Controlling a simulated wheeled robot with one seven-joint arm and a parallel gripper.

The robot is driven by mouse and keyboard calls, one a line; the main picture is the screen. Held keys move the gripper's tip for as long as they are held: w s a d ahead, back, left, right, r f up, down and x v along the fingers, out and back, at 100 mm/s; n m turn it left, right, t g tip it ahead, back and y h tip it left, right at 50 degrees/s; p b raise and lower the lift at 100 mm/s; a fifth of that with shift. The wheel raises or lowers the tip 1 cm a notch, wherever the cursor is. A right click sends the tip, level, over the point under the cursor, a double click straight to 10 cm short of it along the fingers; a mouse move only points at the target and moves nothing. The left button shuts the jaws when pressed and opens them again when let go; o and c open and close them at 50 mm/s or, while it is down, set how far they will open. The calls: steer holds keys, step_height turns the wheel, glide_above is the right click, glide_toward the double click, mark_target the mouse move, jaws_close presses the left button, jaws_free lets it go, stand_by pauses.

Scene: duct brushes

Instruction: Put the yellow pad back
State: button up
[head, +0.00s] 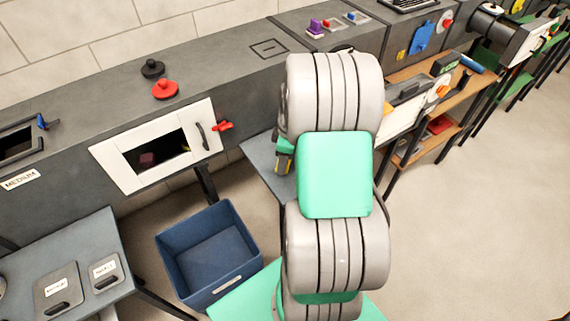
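My arm rises through the middle of the head view and hides what is behind it. A small green, dark and yellow patch (283,157) shows at the arm's left edge, above a grey table. It may be part of my gripper or something at it; I cannot tell. The fingertips are hidden, so I cannot see whether the gripper is open, shut or holding anything. I cannot pick out a yellow pad for certain. A small yellow square (401,55) shows on the duct front at the right, beside a blue plate (421,39).
The long grey duct (225,68) runs across the back, with a white-framed opening (112,153) and red (165,89) and black (152,69) knobs. A blue bin (250,247) stands on the floor. A grey table (85,243) is at lower left. Floor at right is clear.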

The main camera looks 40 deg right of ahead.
steer(key=shift+d+f, duration=0.1)
steer(key=shift+f, duration=1.75)
steer(key=o, duration=1.3)
step_height(320, 180, up, 13)
steer(key=s+a+r+m, duration=0.2)
steer(key=a, duration=0.5)
steer(key=s+a+r+m+t, duration=0.1)
steer(key=s+a+r+m, duration=0.1)
steer(key=a, duration=0.5)
steer(key=s+a+r+m+t+h, duration=0.1)
steer(key=s+a+r+m, duration=0.1)
steer(key=s+a+m, duration=0.2)
steer(key=shift+s+a+r, duration=0.1)
steer(key=shift+s+a, duration=0.05)
steer(key=shift+a, duration=0.65)
steer(key=shift+s+a+r, duration=0.1)
steer(key=shift+a, duration=0.65)
steer(key=shift+r+p, duration=0.55)
steer(key=shift+r, duration=0.15)
